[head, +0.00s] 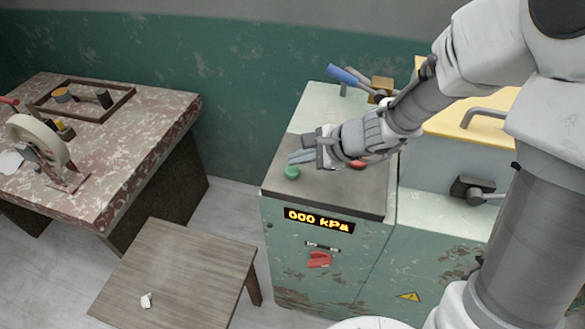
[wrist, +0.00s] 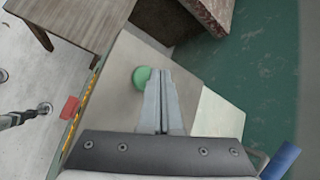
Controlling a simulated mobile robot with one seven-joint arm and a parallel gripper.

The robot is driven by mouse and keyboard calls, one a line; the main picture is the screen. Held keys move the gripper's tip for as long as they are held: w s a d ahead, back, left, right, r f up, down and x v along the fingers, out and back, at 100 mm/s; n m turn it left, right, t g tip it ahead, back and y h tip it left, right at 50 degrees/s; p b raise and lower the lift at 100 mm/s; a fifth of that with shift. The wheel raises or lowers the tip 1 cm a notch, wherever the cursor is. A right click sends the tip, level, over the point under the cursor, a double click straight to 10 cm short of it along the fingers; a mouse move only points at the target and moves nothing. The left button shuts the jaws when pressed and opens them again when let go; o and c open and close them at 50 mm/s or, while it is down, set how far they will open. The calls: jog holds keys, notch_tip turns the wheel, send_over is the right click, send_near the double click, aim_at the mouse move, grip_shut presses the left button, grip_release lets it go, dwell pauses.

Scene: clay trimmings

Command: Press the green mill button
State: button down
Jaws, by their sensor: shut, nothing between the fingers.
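The green mill button (head: 291,172) is a round green cap on the dark top panel of the mill cabinet (head: 330,195), near its left edge. In the wrist view the green button (wrist: 142,76) shows just left of my fingertips, partly behind them. My gripper (head: 292,157) is shut and empty, its fingers pointing left, close to the button. My gripper in the wrist view (wrist: 160,75) has both fingers together. I cannot tell whether the fingertips touch the button. A red button (head: 358,164) sits on the same panel under my wrist, partly hidden.
The cabinet front has a display reading 000 kPa (head: 319,220) and a red knob (head: 319,260). A blue-handled lever (head: 342,75) stands behind. A wooden stool (head: 180,270) with a white scrap is at front left. A worn table (head: 150,120) with tools stands left.

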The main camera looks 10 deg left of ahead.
aim_at(298, 171)
jog(key=shift+f, duration=0.1)
jog(key=shift+f+b, duration=0.4)
jog(key=shift+b, duration=0.25)
jog(key=shift+f+b, duration=0.35)
jog(key=shift+b, duration=0.15)
dwell(0.5)
jog(key=shift+r, duration=0.1)
jog(key=shift+r+p, duration=0.6)
jog(key=shift+r, duration=0.15)
notch_tip(298, 171, up, 5)
jog(key=p, duration=0.4)
dwell(1.0)
